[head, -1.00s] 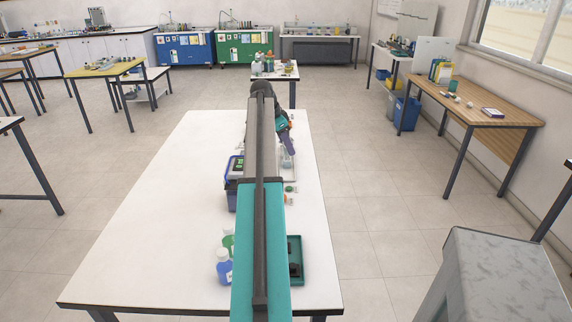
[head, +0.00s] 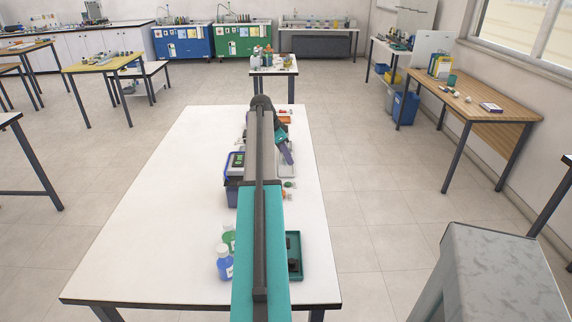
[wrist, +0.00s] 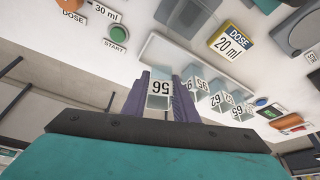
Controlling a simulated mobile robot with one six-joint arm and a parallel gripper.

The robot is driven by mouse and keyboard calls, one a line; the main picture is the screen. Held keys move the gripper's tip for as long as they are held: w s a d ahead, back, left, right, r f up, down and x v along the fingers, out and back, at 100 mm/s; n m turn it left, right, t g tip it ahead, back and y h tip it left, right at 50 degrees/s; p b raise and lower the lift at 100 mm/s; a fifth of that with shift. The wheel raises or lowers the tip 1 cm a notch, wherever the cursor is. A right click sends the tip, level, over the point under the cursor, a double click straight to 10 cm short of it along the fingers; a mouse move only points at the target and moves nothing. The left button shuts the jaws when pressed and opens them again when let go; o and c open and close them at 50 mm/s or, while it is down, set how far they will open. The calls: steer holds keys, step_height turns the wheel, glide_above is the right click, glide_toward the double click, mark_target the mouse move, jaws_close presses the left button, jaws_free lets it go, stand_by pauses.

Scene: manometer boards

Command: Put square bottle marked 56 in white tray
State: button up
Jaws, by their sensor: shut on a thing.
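My gripper (wrist: 171,90) has purple fingers shut on a clear square bottle marked 56 (wrist: 159,88); its label appears upside down in the wrist view. A long pale white tray (wrist: 153,48) lies just beyond the fingers. I cannot tell whether the held bottle touches it.
More square bottles (wrist: 218,101) with number labels stand close right of the gripper. A 20 ml dose box (wrist: 231,41) and green start button (wrist: 117,34) are beyond. Blue-labelled bottle (head: 224,263) and green tray (head: 294,255) flank my arm. The white table's left side (head: 150,230) is clear.

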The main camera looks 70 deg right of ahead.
mark_target(286, 163)
steer(key=shift+f, duration=0.1)
steer(key=shift+f+p, duration=0.4)
steer(key=shift+f, duration=1.4)
steer(key=shift+f, duration=0.1)
steer(key=o, duration=0.8)
steer(key=b+v, duration=0.2)
steer(key=v, duration=1)
steer(key=shift+s, duration=0.1)
